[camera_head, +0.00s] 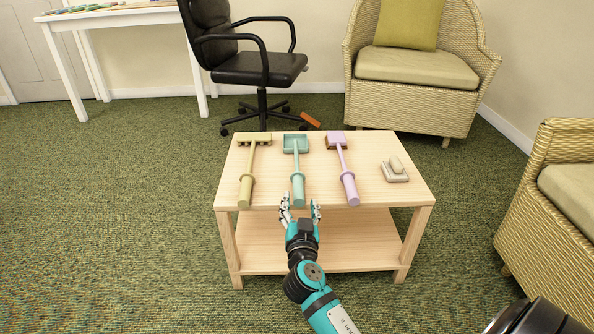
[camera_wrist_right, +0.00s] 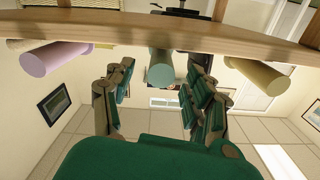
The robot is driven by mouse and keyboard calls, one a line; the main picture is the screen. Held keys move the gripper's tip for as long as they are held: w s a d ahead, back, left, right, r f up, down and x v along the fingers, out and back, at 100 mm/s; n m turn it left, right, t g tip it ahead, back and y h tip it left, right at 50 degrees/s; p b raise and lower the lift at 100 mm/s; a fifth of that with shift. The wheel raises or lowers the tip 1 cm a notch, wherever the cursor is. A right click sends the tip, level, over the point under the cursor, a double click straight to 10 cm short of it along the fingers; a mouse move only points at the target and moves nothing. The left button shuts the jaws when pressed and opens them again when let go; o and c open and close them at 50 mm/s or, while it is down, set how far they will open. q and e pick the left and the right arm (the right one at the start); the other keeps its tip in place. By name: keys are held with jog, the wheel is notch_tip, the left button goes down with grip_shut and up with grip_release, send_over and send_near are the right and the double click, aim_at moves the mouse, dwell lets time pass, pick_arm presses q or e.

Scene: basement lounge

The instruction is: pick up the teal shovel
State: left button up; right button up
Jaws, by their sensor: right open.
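The teal shovel (camera_head: 296,165) lies on the light wooden table (camera_head: 385,192), its scoop at the back and its handle toward me at the front edge. My right gripper (camera_head: 301,207) is open at the front edge, its fingers on either side of the handle's end. In the right wrist view, whose picture is upside down, the teal shovel's round handle end (camera_wrist_right: 160,76) shows between the open fingers of my right gripper (camera_wrist_right: 160,88), with no clear contact. My left gripper is not in view.
A yellow-green rake-like tool (camera_head: 248,178) lies left of the shovel and a lilac tool (camera_head: 347,178) lies right. A small block on a base (camera_head: 396,173) sits at the table's right. A black office chair (camera_head: 258,68) and wicker armchairs (camera_head: 415,95) stand around. Carpet at left is clear.

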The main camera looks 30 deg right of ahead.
aim_at(298, 190)
jog(key=shift+b+x, duration=1.05)
jog(key=shift+x, duration=2.1)
jog(key=shift+a+f, duration=0.1)
jog(key=shift+f, duration=0.05)
jog(key=shift+c, duration=0.2)
grip_shut()
